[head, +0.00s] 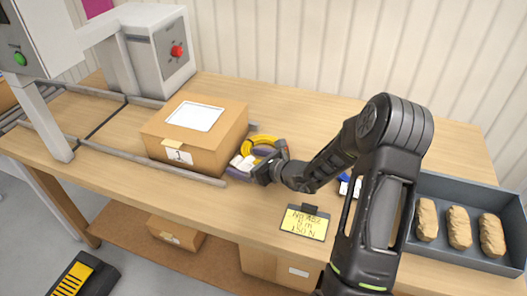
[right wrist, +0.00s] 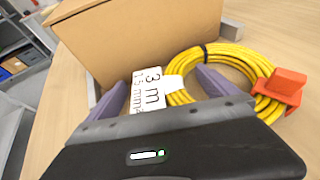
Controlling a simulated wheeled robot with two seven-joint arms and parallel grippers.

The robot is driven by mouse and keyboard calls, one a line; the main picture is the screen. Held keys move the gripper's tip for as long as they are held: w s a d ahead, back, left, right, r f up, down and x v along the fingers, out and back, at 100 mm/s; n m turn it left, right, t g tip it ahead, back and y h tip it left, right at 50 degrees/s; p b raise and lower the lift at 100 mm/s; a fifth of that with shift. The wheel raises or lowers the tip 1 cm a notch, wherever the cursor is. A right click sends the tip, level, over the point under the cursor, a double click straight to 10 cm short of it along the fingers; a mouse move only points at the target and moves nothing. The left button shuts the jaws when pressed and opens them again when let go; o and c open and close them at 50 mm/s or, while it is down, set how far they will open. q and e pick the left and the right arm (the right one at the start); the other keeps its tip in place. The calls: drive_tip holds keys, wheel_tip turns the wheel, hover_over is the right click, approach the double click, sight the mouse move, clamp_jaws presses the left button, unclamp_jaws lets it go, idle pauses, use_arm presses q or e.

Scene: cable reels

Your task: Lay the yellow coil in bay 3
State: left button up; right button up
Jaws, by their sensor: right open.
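The yellow coil (head: 264,141) lies on the wooden table just right of a cardboard box. In the right wrist view the coil (right wrist: 228,55) has a black tie, an orange connector (right wrist: 288,84) and a white tag (right wrist: 150,90) reading "3 m". My right gripper (head: 244,166) is at the coil's near side, low over the table. Its purple fingers (right wrist: 162,88) are open, with the tag between them; I cannot tell whether they touch it. No bay marked 3 is readable. My left gripper is not in view.
The cardboard box (head: 202,128) stands against the coil's left, a numbered card on its front. A yellow note (head: 305,224) lies at the table's front edge. A grey tray (head: 453,186) with several brown lumps is at right. A machine with a red button (head: 177,51) stands back left.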

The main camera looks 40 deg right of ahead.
drive_tip(key=shift+c, duration=0.6)
drive_tip(key=c, duration=1.6)
drive_tip(key=shift+c, duration=0.4)
drive_tip(key=shift+r, duration=0.15)
drive_tip(key=shift+s+d+r+b, duration=0.15)
drive_tip(key=shift+r+b, duration=0.1)
drive_tip(key=shift+b, duration=0.15)
drive_tip(key=c, duration=0.3)
wheel_tip(320, 180, up, 6)
drive_tip(key=shift+f, duration=0.15)
drive_tip(key=shift+c, duration=0.2)
drive_tip(key=s+d+b, duration=0.1)
drive_tip(key=s+d, duration=0.2)
drive_tip(key=s, duration=0.2)
drive_tip(key=s+d+b, duration=0.1)
drive_tip(key=s+d, duration=0.3)
drive_tip(key=s, duration=0.1)
drive_tip(key=s+d, duration=0.4)
drive_tip(key=s, duration=0.2)
drive_tip(key=shift+s+d+r+b, duration=0.1)
drive_tip(key=shift+r+b, duration=0.2)
drive_tip(key=shift+b, duration=0.1)
